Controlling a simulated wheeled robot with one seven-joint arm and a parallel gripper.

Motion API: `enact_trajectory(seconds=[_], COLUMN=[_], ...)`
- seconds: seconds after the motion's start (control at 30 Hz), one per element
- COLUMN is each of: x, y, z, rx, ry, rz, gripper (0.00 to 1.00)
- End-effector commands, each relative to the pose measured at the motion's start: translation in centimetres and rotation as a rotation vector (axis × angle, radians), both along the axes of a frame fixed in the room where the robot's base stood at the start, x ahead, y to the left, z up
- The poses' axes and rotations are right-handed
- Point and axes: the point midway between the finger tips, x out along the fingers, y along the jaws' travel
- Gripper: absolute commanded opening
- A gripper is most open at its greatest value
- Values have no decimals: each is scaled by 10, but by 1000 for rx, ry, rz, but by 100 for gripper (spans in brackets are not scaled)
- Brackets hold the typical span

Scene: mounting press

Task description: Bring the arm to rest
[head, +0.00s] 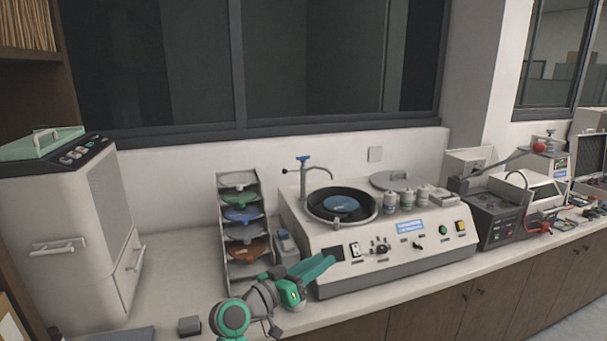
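My arm shows at the bottom middle of the head view, with grey and green links. My gripper (318,268) has green fingers that point to the right, in front of the left front corner of the white polishing machine (330,265). The fingers lie close together at this angle, and I cannot tell whether they are open or shut. I see nothing held between them. The gripper overlaps the machine's front in the picture; I cannot tell whether it touches.
A rack (226,245) of coloured discs stands left of the machine. A white cabinet unit (75,240) is at far left. A small grey block (190,326) lies near the front edge. Bare counter (165,265) lies between cabinet and rack.

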Motion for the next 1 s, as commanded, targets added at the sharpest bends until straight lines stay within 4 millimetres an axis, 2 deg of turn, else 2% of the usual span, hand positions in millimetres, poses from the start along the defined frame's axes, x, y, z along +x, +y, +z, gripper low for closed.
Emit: enact_trajectory(seconds=[0.03,0.1,0.27,0.5,0.67,0.8,1.0], x=[-3,-7,-25,-71,-113,-154,-221], y=[0,1,5,10,14,18,25], z=[-28,-58,-126,-216,-267,-303,-340], rx=[-12,-24,-40,-34,-13,14,67], ry=[31,63,129,208,248,272,290], rz=[36,89,207,372,471,553,655], gripper=[27,27,27,27,27,27,27])
